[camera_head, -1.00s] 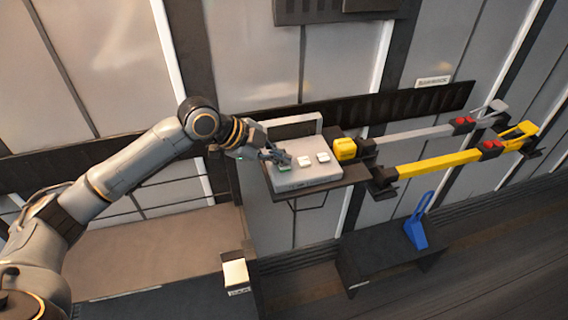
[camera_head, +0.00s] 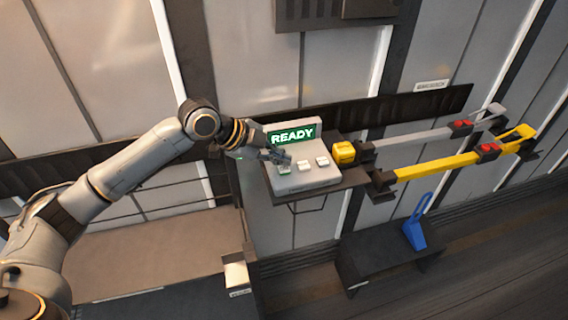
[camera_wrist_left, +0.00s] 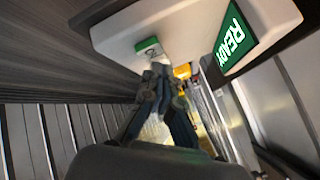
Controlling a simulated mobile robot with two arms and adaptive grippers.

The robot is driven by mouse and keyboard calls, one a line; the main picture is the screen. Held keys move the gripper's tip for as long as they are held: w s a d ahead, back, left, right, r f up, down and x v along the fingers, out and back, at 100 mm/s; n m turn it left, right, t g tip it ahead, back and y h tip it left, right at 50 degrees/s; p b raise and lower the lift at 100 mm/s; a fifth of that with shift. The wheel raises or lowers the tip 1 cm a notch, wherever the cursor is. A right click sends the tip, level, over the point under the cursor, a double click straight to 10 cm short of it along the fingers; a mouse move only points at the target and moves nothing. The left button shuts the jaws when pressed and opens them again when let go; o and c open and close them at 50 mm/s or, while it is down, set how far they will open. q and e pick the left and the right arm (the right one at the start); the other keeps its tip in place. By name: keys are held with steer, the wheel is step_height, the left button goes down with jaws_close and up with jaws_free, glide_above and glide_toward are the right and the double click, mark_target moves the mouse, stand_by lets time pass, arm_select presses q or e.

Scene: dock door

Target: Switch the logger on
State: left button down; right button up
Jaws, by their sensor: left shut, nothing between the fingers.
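The logger (camera_head: 305,182) is a light grey box on a dark shelf against the wall. Its raised screen (camera_head: 293,135) is lit green and reads READY; the screen also shows in the left wrist view (camera_wrist_left: 234,38). A green-marked button (camera_head: 284,169) is at the left of its top, with two white buttons (camera_head: 305,165) to the right. My left gripper (camera_head: 278,156) is shut and empty, its fingertips at the green-marked button. In the left wrist view the fingertips (camera_wrist_left: 156,80) are close to that button (camera_wrist_left: 148,46); I cannot tell if they touch it. My right gripper is not in view.
A yellow block (camera_head: 344,152) sits right of the logger. A grey bar (camera_head: 415,138) and a yellow bar (camera_head: 440,164) extend along the wall to the right. A blue object (camera_head: 416,230) stands on a low dark bench (camera_head: 380,255) below.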

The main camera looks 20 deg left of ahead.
mark_target(281, 169)
arm_select(q)
steer(key=shift+r, duration=0.1)
step_height(281, 169, up, 5)
steer(key=p, duration=0.5)
steer(key=shift+r, duration=0.1)
stand_by(0.4)
stand_by(0.4)
